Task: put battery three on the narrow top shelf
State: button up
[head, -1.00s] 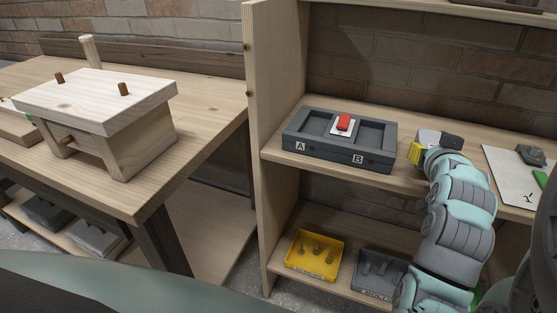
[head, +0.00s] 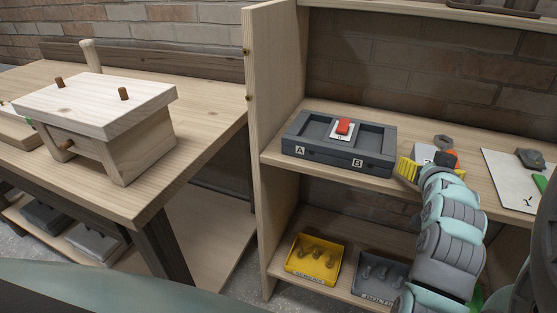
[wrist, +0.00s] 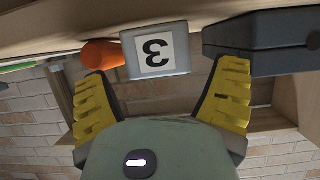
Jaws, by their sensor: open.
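Battery three is a grey block (wrist: 155,52) with a white label and a dark "3", upside down in the wrist view. It rests on the middle shelf board, between the tips of my open gripper (wrist: 160,72), with a gap to each yellow finger. The narrow top shelf (head: 400,6) runs along the upper edge of the head view, only partly in frame.
A dark tray (head: 375,166) marked A and B holds a red-topped piece (head: 343,126), close beside my gripper. An orange cylinder (wrist: 103,53) lies beside the battery. A white sheet (head: 508,180) is at right. Yellow (head: 315,262) and grey (head: 378,277) bins stand below. A wooden post (head: 272,140) bounds the left.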

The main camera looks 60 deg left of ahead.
jog(key=shift+s+r, duration=0.1)
jog(key=shift+r, duration=0.05)
jog(key=shift+s+d+r, duration=0.15)
jog(key=shift+s+d, duration=0.05)
jog(key=p+v, duration=0.6)
jog(key=v, duration=0.5)
